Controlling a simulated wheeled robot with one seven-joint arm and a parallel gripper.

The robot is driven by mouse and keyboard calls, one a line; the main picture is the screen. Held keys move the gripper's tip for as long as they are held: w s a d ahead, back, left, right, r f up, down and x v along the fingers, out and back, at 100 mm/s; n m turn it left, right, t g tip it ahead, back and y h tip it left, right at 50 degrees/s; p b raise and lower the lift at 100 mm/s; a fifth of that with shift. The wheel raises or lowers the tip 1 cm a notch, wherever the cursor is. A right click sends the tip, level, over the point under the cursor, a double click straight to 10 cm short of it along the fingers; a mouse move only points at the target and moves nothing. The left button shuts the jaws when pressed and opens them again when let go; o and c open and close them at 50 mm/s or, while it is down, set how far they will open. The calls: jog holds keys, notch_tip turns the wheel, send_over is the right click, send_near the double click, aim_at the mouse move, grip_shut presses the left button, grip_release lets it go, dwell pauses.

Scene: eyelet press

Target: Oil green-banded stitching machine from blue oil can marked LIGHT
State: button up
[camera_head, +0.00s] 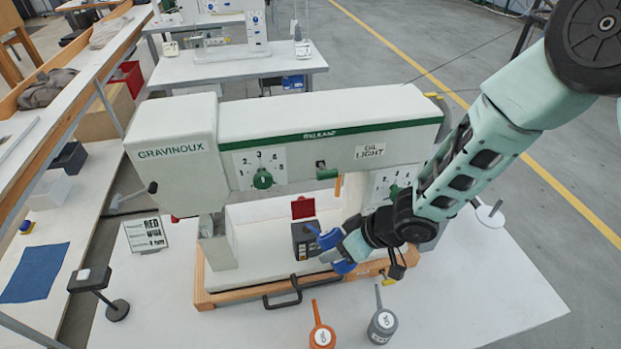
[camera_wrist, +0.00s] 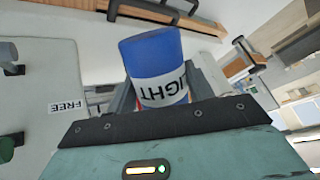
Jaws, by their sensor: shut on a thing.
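The green-banded stitching machine (camera_head: 330,118) is large and pale, marked GRAVINOUX, and stands on a wooden-edged base on the white table. A label on its arm reads OIL LIGHT (camera_head: 370,151). A green fitting (camera_head: 327,173) with an orange piece below it is near that label. My gripper (camera_head: 341,250) is in front of the machine's lower opening, shut on the blue oil can (camera_wrist: 155,65), whose white label shows "IGHT" in the wrist view. In the head view the can (camera_head: 329,239) is partly hidden by my gripper and looks tilted; its tip is hard to make out.
An orange oil can (camera_head: 322,336) and a grey oil can (camera_head: 382,325) stand at the table's front. A black handle (camera_head: 282,300) juts from the base. A dark box (camera_head: 305,240) sits in the machine's opening. A RED sign (camera_head: 146,234) stands left. The table's right front is clear.

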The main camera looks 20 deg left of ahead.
jog(key=shift+w+a+r+g+h+p, duration=0.15)
jog(key=shift+r+g+h+p, duration=0.4)
jog(key=shift+p, duration=3.55)
jog(key=shift+f+t+b, duration=0.15)
jog(key=shift+t+b, duration=0.1)
jog(key=shift+b, duration=0.95)
dwell(2.7)
